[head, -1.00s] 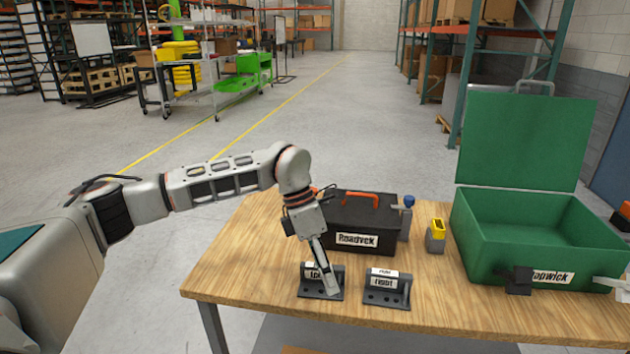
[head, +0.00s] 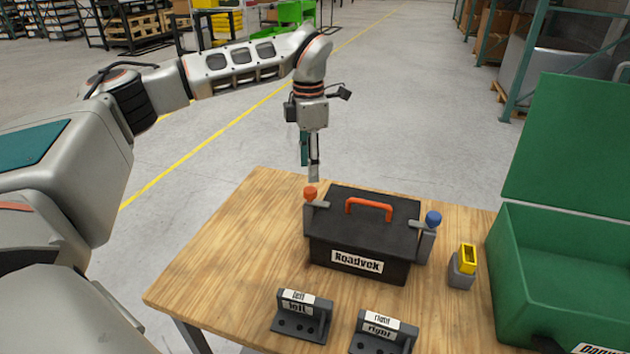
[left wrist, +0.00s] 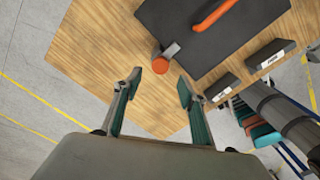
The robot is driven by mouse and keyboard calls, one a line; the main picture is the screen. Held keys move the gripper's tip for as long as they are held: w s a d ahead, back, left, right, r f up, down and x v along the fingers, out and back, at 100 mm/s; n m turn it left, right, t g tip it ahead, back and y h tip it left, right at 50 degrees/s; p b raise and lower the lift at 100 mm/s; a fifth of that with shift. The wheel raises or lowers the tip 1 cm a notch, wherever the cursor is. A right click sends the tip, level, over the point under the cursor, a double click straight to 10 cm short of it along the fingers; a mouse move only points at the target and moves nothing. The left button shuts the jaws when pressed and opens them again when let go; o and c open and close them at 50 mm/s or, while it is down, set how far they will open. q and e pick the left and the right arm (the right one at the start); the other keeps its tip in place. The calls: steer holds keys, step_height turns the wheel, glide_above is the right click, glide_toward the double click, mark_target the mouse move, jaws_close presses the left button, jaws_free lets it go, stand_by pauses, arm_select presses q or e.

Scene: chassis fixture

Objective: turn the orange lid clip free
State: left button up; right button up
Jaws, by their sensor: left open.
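The black case (head: 358,239) labelled Roadvek stands on the wooden table with an orange handle on its lid. The orange lid clip (head: 310,194) is a round orange knob with a grey lever at the case's left side. My left gripper (head: 313,174) points down near the knob and looks apart from it in the head view. In the left wrist view the fingers (left wrist: 158,86) are open and empty, and the orange clip (left wrist: 161,65) shows between and just beyond the fingertips. A blue knob (head: 433,218) sits on the case's right side. My right gripper is not in view.
Dark stands labelled left (head: 301,318) and right (head: 384,335) are at the table's front. A yellow-topped grey block (head: 463,266) stands right of the case. An open green case (head: 560,285) fills the right side. The table's left part is clear.

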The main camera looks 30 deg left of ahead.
mark_target(310, 190)
arm_select(q)
step_height(310, 190, down, 7)
steer(key=shift+r, duration=0.15)
steer(key=c, duration=1.1)
